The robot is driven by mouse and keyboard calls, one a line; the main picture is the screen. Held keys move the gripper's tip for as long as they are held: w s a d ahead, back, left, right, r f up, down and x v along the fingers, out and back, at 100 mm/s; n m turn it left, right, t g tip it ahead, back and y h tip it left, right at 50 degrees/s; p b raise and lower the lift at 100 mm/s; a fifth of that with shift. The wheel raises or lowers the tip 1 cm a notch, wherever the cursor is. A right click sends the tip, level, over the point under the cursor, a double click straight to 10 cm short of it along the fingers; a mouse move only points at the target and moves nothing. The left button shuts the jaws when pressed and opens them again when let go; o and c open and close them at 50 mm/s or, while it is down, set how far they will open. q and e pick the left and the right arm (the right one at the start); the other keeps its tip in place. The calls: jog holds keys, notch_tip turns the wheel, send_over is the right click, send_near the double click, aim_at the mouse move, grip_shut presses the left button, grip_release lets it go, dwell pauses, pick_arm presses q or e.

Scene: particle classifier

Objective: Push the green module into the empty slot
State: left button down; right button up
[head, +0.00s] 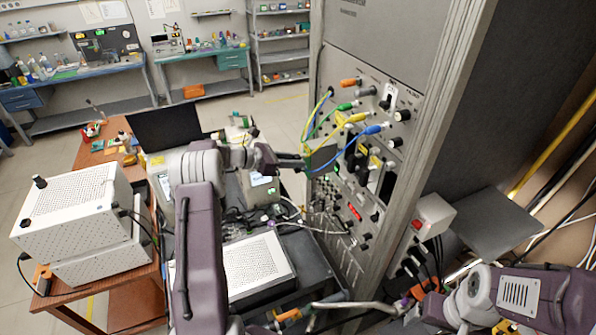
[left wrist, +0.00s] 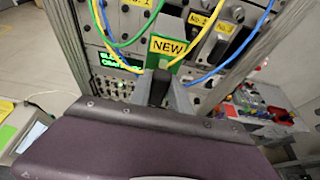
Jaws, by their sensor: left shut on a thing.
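The green module (left wrist: 168,48) has a yellow label reading NEW and stands in front of the rack panel in the left wrist view. Whether the module touches the panel is unclear. The instrument panel (head: 372,140) has numbered yellow labels and dark upright bays. Which bay is empty I cannot tell, as the module and cables cover part of the panel. My right gripper does not show.
Blue (head: 345,142), yellow and green cables loop across the panel close to my left gripper. A white perforated box (head: 255,265) sits on a dark cart below. A grey box (head: 432,217) juts from the rack's right side. My right arm is at lower right.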

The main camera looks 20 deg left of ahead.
aim_at(307, 145)
pick_arm(q)
jog(key=shift+w+d, duration=0.25)
jog(key=shift+w, duration=0.1)
jog(key=shift+w+d, duration=1.8)
jog(key=w+d, duration=0.7)
dwell(3.7)
jog(key=shift+w+d+r, duration=0.1)
jog(key=shift+w+d, duration=0.05)
jog(key=shift+d, duration=0.1)
jog(key=c, duration=1.4)
grip_release()
jog(key=shift+o, duration=1.4)
jog(key=shift+d, duration=0.15)
jog(key=v, duration=1.2)
